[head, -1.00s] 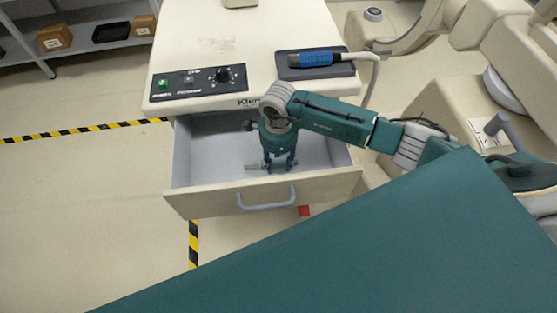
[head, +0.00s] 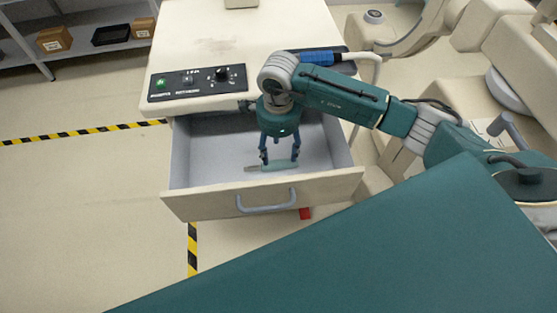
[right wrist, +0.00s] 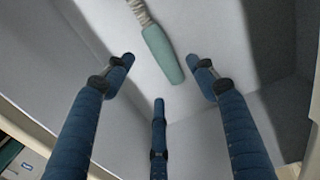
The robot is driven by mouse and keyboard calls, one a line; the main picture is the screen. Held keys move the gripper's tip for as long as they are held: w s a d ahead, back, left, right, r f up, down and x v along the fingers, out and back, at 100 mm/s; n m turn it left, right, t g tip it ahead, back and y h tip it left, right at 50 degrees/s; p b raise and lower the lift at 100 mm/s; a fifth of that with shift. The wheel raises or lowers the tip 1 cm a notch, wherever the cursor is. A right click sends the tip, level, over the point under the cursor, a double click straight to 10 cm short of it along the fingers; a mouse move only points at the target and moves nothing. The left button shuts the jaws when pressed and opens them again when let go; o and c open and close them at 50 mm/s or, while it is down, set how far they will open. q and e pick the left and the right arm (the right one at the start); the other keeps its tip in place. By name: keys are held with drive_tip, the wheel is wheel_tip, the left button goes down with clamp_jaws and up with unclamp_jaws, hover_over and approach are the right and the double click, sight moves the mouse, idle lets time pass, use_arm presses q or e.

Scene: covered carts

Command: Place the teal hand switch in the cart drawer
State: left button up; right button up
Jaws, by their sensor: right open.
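The teal hand switch (head: 279,166) lies on the floor of the open cart drawer (head: 196,160), with its grey end to the left. The right wrist view shows its teal body (right wrist: 163,53) and a ribbed grey end at the top. My right gripper (head: 280,157) points down into the drawer just above the switch. Its three blue fingers are spread and empty; in the right wrist view the gripper (right wrist: 160,85) shows a gap between the fingers and the switch. My left gripper is not in view.
The drawer front with its grey handle (head: 267,204) stands pulled out. On the cart top (head: 240,30) are a control panel (head: 196,81) and a blue-handled probe (head: 318,57) on a dark pad. Beige equipment (head: 510,60) stands at the right. Floor at the left is clear.

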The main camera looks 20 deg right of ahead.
drive_tip(key=shift+r+b, duration=0.4)
drive_tip(key=shift+r, duration=2)
